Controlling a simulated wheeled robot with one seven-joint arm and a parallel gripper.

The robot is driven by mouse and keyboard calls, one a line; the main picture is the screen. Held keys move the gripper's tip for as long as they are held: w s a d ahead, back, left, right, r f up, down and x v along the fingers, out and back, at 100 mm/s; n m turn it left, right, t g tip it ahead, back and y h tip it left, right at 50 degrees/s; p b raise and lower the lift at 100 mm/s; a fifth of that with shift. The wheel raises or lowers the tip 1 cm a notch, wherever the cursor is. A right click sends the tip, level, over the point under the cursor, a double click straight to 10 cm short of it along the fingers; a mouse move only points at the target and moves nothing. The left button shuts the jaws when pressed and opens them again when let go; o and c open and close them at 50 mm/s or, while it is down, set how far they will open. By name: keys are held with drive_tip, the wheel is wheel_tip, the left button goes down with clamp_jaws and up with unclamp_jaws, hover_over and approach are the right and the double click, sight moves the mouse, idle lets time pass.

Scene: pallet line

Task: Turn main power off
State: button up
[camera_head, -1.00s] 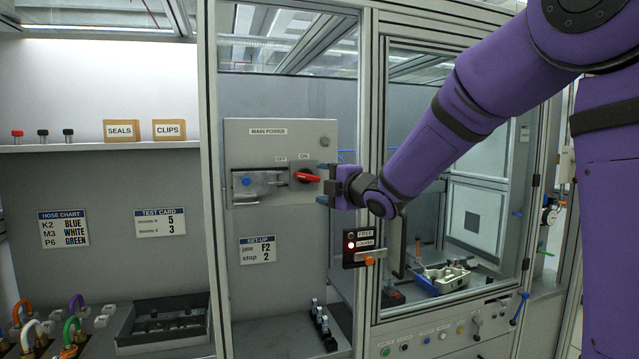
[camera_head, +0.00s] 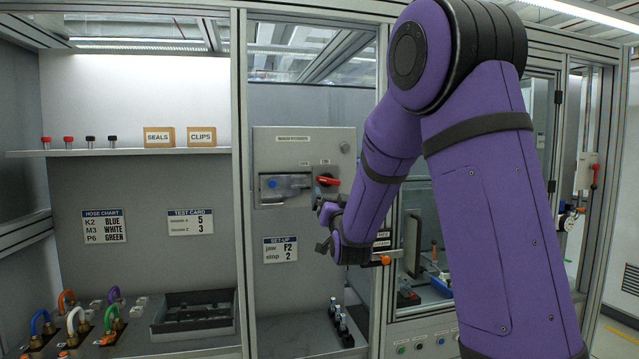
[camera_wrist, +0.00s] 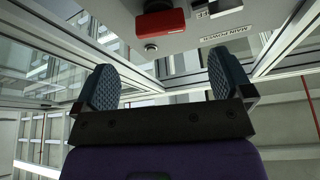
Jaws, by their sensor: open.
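The grey main power box (camera_head: 300,140) is mounted on the back panel, with small labels along its face. Its red handle (camera_head: 329,181) sits on the right side under the ON label, lying roughly sideways with a slight tilt.
An aluminium frame post (camera_head: 241,190) stands left of the box. A shelf (camera_head: 130,153) holds the SEALS and CLIPS boxes. A lever with an orange end (camera_head: 384,260) is close to my wrist. A black tray (camera_head: 195,312) and several coloured hoses are lower left.

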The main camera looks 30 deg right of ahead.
sight(329, 181)
drive_tip(key=x, duration=0.9)
drive_tip(key=shift+w+d+r, duration=0.1)
drive_tip(key=shift+w+d, duration=0.05)
drive_tip(key=shift+w, duration=0.2)
